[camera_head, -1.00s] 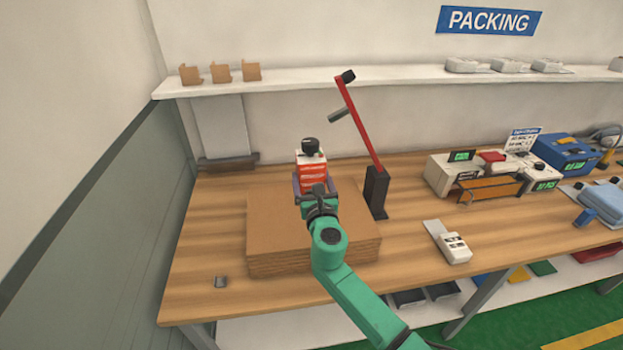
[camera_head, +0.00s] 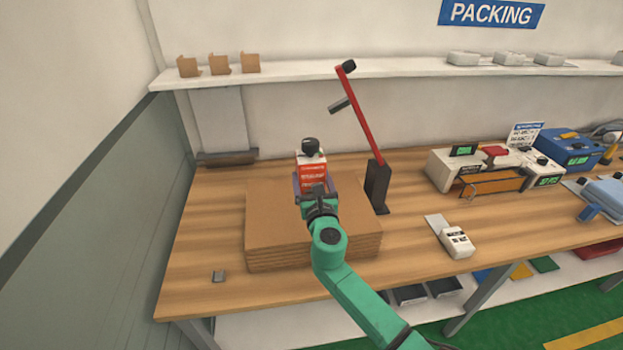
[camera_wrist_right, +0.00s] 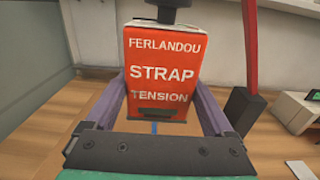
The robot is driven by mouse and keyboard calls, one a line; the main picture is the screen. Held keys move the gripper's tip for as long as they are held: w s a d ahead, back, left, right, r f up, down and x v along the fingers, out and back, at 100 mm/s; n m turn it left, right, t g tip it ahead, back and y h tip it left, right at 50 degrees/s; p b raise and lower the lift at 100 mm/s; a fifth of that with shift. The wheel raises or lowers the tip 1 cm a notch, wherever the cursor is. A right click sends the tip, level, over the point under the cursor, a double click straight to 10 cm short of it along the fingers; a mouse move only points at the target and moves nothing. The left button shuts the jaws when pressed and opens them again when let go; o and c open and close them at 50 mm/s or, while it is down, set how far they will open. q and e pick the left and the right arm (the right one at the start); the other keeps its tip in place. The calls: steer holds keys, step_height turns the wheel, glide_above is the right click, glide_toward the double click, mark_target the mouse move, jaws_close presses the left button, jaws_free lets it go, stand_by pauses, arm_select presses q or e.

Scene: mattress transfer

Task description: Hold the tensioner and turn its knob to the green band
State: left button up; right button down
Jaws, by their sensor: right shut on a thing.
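The tensioner (camera_head: 312,176) is a red box with a white top edge and a black knob (camera_head: 309,146) on top. In the right wrist view its front (camera_wrist_right: 163,72) reads "FERLANDOU STRAP TENSION", and the box looks about upright. My right gripper (camera_head: 315,186) is shut on the tensioner, with one purple finger on each side of the box. The knob (camera_wrist_right: 168,10) is cut off by the top of the wrist view. No green band shows on it from here. I cannot tell whether the box touches the cardboard stack below. My left gripper is not in view.
A flat cardboard stack (camera_head: 270,235) lies on the wooden table (camera_head: 205,225). A black post (camera_head: 377,186) with a leaning red arm (camera_head: 360,115) stands close right of the tensioner. A white handheld device (camera_head: 456,242) lies farther right. A shelf (camera_head: 290,78) runs behind.

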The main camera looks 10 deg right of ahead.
steer(key=shift+f+b, duration=5.6)
steer(key=shift+f, duration=0.55)
steer(key=shift+r, duration=0.1)
